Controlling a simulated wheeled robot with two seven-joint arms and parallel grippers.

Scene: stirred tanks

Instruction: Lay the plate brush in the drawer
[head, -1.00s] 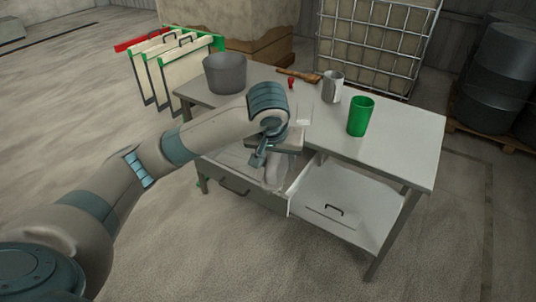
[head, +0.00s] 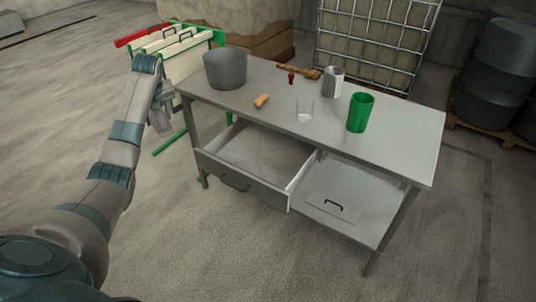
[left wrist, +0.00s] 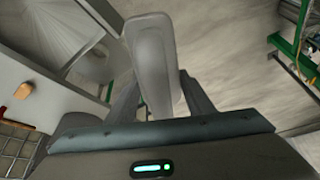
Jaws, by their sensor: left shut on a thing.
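My left gripper (head: 158,122) is left of the table in the head view, clear of it. In the left wrist view my left gripper (left wrist: 160,98) is shut on a long grey thing (left wrist: 152,48) with a broad rounded end. No bristles show, so I cannot tell whether it is the plate brush. The drawer (head: 265,195) under the table's left half is pulled out. Its visible floor is bare. A brown wooden-handled tool (head: 297,72) lies at the table's back edge; its kind is unclear. My right gripper is not in view.
The table (head: 400,145) bears a grey bucket (head: 225,69), a tan piece (head: 262,101), a clear glass (head: 305,110), a small red thing (head: 291,78), a grey-white mug (head: 333,82) and a green cup (head: 360,112). A green rack (head: 170,142) with pale plates stands behind left.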

